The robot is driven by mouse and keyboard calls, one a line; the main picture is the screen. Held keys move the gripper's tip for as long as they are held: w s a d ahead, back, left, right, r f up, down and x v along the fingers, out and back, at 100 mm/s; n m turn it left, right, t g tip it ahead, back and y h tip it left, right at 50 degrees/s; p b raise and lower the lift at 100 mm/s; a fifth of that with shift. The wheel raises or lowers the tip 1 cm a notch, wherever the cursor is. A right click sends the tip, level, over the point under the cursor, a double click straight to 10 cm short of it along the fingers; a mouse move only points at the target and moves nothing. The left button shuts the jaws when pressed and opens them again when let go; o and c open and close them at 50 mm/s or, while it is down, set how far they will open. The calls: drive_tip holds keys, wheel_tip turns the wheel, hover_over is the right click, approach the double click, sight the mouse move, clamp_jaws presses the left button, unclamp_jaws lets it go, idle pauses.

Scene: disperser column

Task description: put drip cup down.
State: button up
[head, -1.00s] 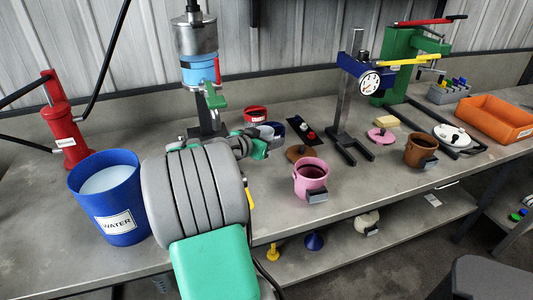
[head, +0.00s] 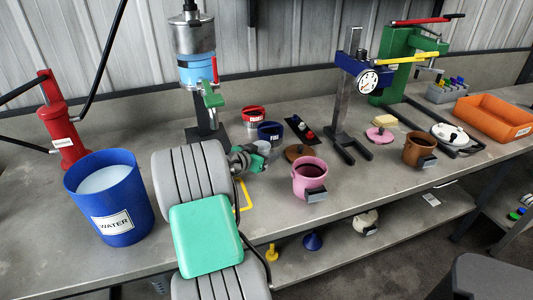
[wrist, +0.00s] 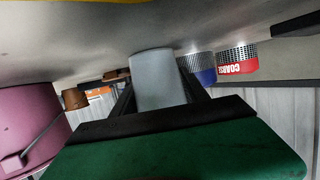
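The drip cup, a small light grey cup (wrist: 157,78), sits between the two black fingers of my gripper (wrist: 157,95) in the wrist view. The fingers lie along both of its sides, and my gripper appears shut on it. In the head view the cup (head: 263,146) shows only in part beyond my gripper (head: 256,158), low over the bench (head: 280,185). The wrist picture is upside down, with the bench top above. I cannot tell whether the cup's base touches the bench.
Blue (head: 270,132) and red (head: 254,117) sieve cups stand behind the drip cup. A pink pot (head: 309,180) and brown lid (head: 298,152) are to the right. The disperser column (head: 207,115) stands behind left, the water bucket (head: 110,198) at left. Bare bench lies between gripper and pink pot.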

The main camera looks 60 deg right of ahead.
drive_tip(key=o, duration=0.3)
drive_tip(key=shift+o, duration=0.2)
drive_tip(key=shift+r+p, duration=0.3)
drive_tip(key=v, duration=1.2)
drive_tip(key=shift+f, duration=0.1)
